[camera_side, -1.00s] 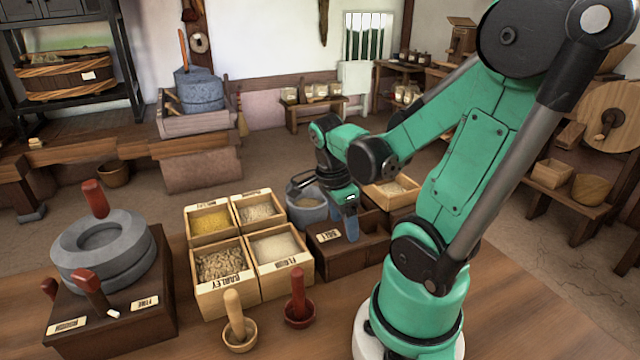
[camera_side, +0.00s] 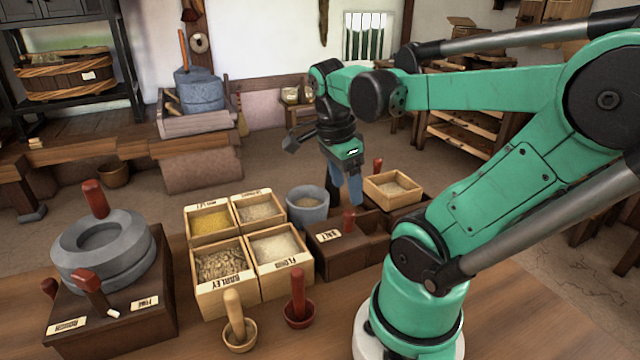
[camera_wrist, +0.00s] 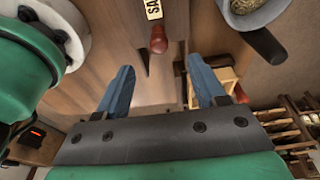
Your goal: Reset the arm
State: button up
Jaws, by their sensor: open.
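My gripper (camera_side: 345,190) is open and empty, its blue fingers pointing down above the dark wooden salt box (camera_side: 325,258) in the side view. In the wrist view the two fingers of my gripper (camera_wrist: 163,85) stand well apart with nothing between their tips. A red knob (camera_side: 349,219) rises from the salt box, below the fingertips; the knob (camera_wrist: 158,40) lies beyond the fingers in the wrist view. Any contact below the gripper cannot be made out, but the fingers appear clear of the box.
A grey bowl (camera_side: 307,212) and a small grain box (camera_side: 393,196) stand close to the gripper. Several bins, including barley (camera_side: 225,296) and flour (camera_side: 285,284), stand left. A stone quern (camera_side: 104,262) is farther left. A red pestle (camera_side: 298,290) stands in front. Air above is free.

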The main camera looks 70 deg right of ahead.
jog(key=shift+r, duration=0.35)
jog(key=w+a+n+t, duration=0.4)
jog(key=w+a+n, duration=0.2)
jog(key=n, duration=0.7)
jog(key=w+a+n+t+y, duration=0.1)
jog(key=w+a+n+t, duration=0.3)
jog(key=n, duration=1)
jog(key=w+a+f, duration=0.1)
jog(key=w+a, duration=0.1)
jog(key=a, duration=0.2)
jog(key=shift+w+a+t+y, duration=0.2)
jog(key=shift+t+y, duration=0.1)
jog(key=shift+t, duration=0.1)
